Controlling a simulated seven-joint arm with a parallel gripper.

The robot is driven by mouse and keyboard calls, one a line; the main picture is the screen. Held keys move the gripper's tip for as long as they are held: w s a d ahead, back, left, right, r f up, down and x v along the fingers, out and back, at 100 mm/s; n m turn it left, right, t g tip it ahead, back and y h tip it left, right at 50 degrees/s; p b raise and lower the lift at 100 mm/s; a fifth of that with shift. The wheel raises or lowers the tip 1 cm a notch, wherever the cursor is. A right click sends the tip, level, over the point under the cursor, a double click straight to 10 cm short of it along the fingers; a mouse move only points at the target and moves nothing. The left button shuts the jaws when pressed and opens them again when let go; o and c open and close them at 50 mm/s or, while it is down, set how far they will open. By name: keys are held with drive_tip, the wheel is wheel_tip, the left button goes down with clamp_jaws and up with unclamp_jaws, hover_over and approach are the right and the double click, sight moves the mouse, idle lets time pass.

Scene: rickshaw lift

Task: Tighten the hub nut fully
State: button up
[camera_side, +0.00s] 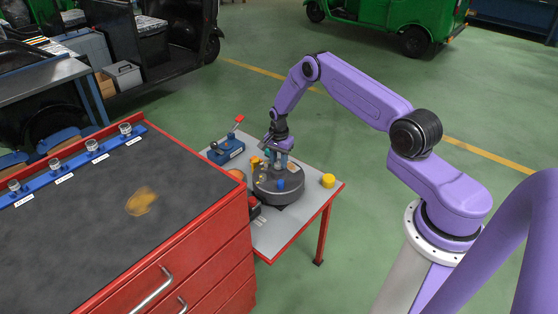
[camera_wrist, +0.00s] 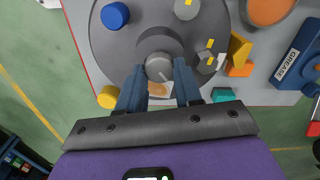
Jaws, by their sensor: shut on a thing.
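The hub nut (camera_wrist: 158,68) is a round grey piece with a line mark, at the centre of the dark round hub drum (camera_wrist: 112,52) in the wrist view. My gripper (camera_wrist: 159,76) points down over it, its two blue-grey fingers closed on the nut's sides. In the side view my gripper (camera_side: 281,158) is above the middle of the drum (camera_side: 278,190), which sits on the small grey table (camera_side: 296,218). The nut is hidden there behind the fingers.
A blue cap (camera_wrist: 115,15) and a grey cap (camera_wrist: 187,9) stand on the drum. A yellow cylinder (camera_side: 328,181) lies right of it. A blue GREASE box (camera_wrist: 299,52), yellow wedge (camera_wrist: 239,50) and orange bowl (camera_wrist: 268,10) are close by. A red tool cabinet (camera_side: 205,250) stands left.

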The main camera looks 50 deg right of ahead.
sight(278, 163)
drive_tip(key=n, duration=0.5)
drive_tip(key=shift+n, duration=0.3)
drive_tip(key=n, duration=0.4)
drive_tip(key=shift+w, duration=0.1)
drive_tip(key=n, duration=0.4)
drive_tip(key=shift+a+n, duration=0.15)
drive_tip(key=shift+n, duration=2.35)
drive_tip(key=o, duration=1)
drive_tip(key=shift+o, duration=0.2)
wheel_tip(278, 163, up, 18)
drive_tip(key=shift+f, duration=0.25)
